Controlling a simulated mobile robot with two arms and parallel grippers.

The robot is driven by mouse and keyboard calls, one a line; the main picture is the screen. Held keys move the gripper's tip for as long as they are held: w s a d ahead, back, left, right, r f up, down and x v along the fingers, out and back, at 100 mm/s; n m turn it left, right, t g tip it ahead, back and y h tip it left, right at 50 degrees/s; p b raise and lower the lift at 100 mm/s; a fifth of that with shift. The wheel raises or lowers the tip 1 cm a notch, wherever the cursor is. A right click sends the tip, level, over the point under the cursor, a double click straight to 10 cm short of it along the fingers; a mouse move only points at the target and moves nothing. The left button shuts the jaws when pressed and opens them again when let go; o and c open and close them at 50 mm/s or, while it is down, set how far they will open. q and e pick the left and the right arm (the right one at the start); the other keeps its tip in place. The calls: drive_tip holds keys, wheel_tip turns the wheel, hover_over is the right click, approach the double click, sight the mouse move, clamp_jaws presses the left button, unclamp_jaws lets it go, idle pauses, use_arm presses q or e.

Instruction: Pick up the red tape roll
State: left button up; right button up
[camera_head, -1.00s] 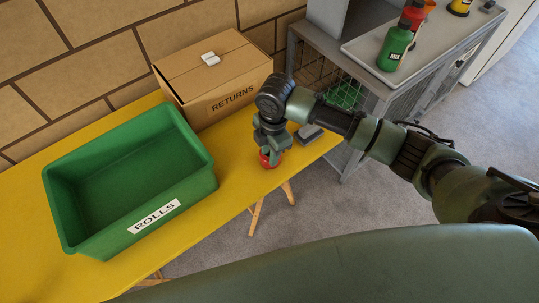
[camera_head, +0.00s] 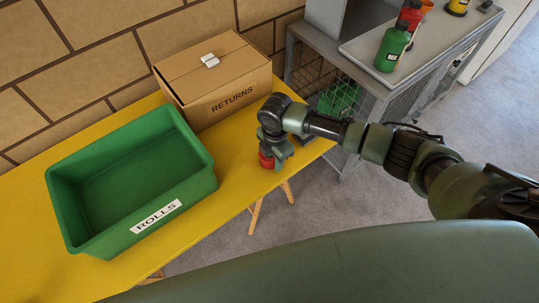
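The red tape roll (camera_head: 265,161) is at the front right edge of the yellow table, partly covered by my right gripper. My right gripper (camera_head: 276,156) points down at the roll, with its fingers right at it. From this angle I cannot tell whether the fingers are closed on the roll, or whether the roll still touches the table. My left gripper is not in view.
A green bin marked ROLLS (camera_head: 194,190) stands empty on the yellow table (camera_head: 232,165). A cardboard box marked RETURNS (camera_head: 205,85) stands behind it. A grey cabinet (camera_head: 375,98) with bottles on its top is at the right. Bare table lies between bin and gripper.

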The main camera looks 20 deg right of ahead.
clamp_jaws()
